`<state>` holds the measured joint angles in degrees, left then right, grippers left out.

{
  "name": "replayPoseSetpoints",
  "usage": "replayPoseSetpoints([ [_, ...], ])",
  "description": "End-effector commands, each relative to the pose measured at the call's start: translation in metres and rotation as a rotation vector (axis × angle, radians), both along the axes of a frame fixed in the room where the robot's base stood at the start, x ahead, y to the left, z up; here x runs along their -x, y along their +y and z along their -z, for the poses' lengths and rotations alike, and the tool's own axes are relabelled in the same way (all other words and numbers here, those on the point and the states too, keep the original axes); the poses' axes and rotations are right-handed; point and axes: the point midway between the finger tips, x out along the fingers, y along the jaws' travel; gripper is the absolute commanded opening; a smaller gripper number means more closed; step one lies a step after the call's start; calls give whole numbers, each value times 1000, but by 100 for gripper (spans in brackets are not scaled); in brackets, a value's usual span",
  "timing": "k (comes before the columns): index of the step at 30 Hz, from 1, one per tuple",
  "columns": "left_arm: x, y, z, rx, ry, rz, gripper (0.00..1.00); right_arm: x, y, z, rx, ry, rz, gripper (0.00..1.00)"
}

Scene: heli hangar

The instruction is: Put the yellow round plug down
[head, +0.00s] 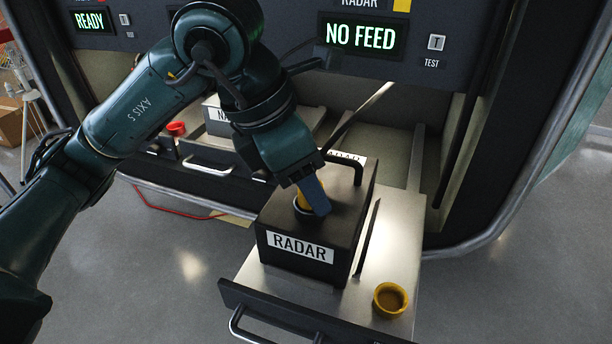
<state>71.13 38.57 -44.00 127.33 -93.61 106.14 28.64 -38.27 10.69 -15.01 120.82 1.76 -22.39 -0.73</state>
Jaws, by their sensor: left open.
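A yellow round plug (390,299), shaped like a small cup, rests on the right front of the pulled-out metal tray (405,232). The black box labelled RADAR (312,228) stands on the same tray, left of it. My left gripper (312,203) points down at the top of this box, well apart from the yellow cup on the tray. It is open. A second yellow part (301,201) shows beside its blue finger, at a round fitting on the box top; the finger partly hides it, and I cannot tell whether they touch. My right gripper is not in view.
A NO FEED display (361,37) is on the panel above, and a READY display (90,21) at upper left. A black handle (345,158) rises from the box's back. A red round part (176,128) lies left. Bare tray surrounds the yellow cup.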

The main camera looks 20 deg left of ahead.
Motion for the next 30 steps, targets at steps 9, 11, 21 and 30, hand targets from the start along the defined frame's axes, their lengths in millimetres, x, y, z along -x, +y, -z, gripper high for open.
replayPoseSetpoints([
  [9, 7, 11, -36, 2, -6, -2, 49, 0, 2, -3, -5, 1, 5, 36],
  [11, 10, 15, -49, 2, -6, -2, 49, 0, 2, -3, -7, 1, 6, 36],
  [21, 25, 34, -105, 0, -2, -1, 49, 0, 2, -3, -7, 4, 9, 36],
  [30, 28, 37, -114, 1, 1, 0, 49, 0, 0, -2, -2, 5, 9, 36],
])
